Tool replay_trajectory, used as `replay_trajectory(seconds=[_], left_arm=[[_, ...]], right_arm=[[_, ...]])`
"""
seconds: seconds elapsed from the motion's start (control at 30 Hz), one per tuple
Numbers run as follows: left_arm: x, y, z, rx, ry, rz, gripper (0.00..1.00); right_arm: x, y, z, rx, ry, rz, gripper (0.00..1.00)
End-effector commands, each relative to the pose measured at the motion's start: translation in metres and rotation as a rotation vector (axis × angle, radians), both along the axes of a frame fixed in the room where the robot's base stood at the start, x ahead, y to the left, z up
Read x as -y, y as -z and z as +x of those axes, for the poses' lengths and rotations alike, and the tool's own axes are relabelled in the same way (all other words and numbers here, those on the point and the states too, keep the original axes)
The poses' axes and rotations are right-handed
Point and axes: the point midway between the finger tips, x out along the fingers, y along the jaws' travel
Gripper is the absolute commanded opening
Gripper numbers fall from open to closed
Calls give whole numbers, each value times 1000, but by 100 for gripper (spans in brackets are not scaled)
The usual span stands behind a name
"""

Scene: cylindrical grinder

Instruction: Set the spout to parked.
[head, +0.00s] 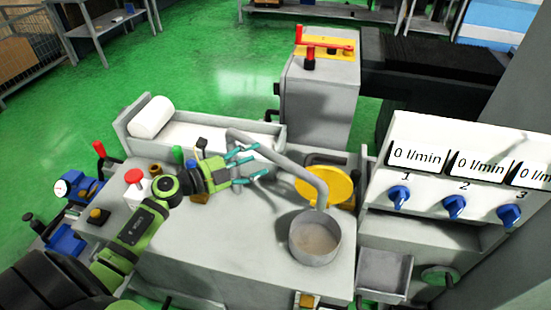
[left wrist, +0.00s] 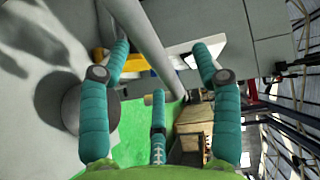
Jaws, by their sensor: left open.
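The spout (head: 292,167) is a grey bent pipe on top of the grey machine. It runs from near my left gripper to the right, then bends down over a round grey cup (head: 316,238). My left gripper (head: 252,165) is open, its teal fingers beside the pipe's left part. In the left wrist view a grey pipe, which looks like the spout (left wrist: 145,38), passes diagonally across the space between the open fingers (left wrist: 158,75). I cannot tell whether the fingers touch it. No parked mark is visible. My right gripper is not in view.
A yellow disc (head: 338,186) stands behind the spout's end. A panel with blue knobs (head: 454,206) and "0 l/min" displays is at right. A red mushroom button (head: 134,177) and a green knob (head: 177,154) lie near my left arm. A tray with a white roll (head: 151,117) is behind.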

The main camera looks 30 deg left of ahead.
Motion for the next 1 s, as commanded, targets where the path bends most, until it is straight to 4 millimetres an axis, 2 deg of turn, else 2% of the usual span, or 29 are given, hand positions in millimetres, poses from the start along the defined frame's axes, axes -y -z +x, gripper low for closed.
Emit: replay_trajectory(seconds=[0.23,0.7,1.0], left_arm=[[-2,11,-4,-58,98,102,64],[33,22,46,-58,97,103,64],[36,24,50,-59,98,104,64]], right_arm=[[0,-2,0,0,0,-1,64],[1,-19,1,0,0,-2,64],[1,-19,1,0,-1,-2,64]])
